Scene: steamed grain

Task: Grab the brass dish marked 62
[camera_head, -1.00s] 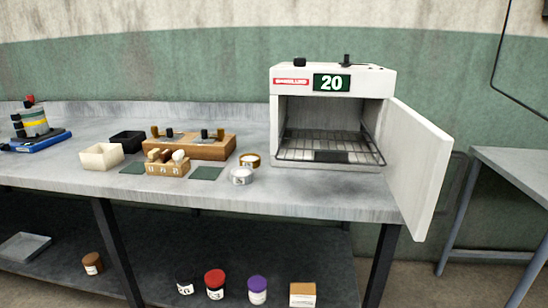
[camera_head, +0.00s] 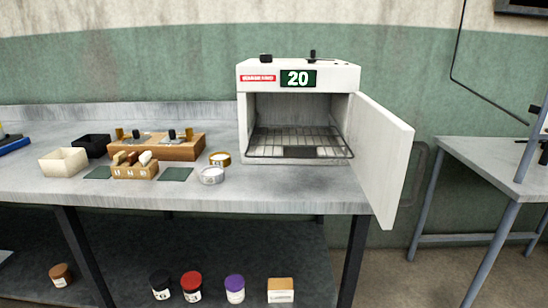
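A brass-coloured round dish (camera_head: 220,158) stands on the grey workbench, left of the open oven. A silver round dish (camera_head: 211,175) stands just in front of it. Any number on the brass dish is too small to read. Neither of my grippers shows in the head view.
The white oven (camera_head: 299,115) reads 20, and its door (camera_head: 380,155) stands open toward the front right. A wooden block with knobbed pieces (camera_head: 165,148), a small wooden holder (camera_head: 135,171), a cream tray (camera_head: 66,161) and a black tray (camera_head: 95,146) are to the left. Jars stand on the lower shelf.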

